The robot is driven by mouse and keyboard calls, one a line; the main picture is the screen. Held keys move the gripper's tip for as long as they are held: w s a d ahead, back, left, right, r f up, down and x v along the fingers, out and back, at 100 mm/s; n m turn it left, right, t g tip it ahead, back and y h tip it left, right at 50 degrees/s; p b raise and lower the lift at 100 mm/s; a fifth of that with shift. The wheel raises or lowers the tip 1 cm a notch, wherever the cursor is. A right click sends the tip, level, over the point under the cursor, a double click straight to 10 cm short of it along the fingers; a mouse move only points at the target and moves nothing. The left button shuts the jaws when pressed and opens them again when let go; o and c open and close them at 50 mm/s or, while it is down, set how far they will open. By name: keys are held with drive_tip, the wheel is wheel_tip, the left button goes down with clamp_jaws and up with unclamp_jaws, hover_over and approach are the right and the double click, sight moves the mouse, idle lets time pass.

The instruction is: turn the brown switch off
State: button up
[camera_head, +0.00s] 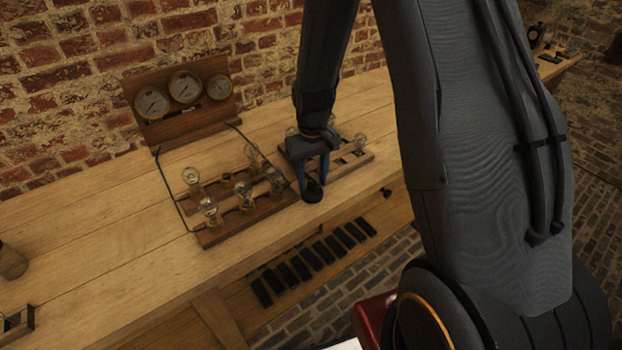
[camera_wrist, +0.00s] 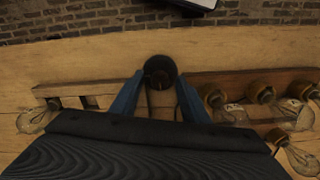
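A dark round switch-like piece (camera_wrist: 161,72) stands between and just beyond the tips of my gripper (camera_wrist: 160,84) in the wrist view. It looks black to dark brown, and its lever position cannot be made out. In the head view the dark piece (camera_head: 313,193) is at the front of the bench, below my gripper (camera_head: 315,178). My gripper points down with its blue fingers spread, one on each side of the piece. Whether the fingertips touch it cannot be told.
A lamp board (camera_head: 215,238) with several glass bulbs stands left of my gripper. A second board (camera_head: 352,163) lies close on the right. A gauge panel (camera_head: 165,128) stands behind. Black blocks (camera_head: 300,268) line the lower shelf.

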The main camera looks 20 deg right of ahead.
sight(312, 182)
drive_tip(key=shift+w+r, duration=0.15)
drive_tip(key=shift+r, duration=0.5)
drive_tip(key=shift+r+b, duration=0.95)
drive_tip(key=shift+r, duration=2.3)
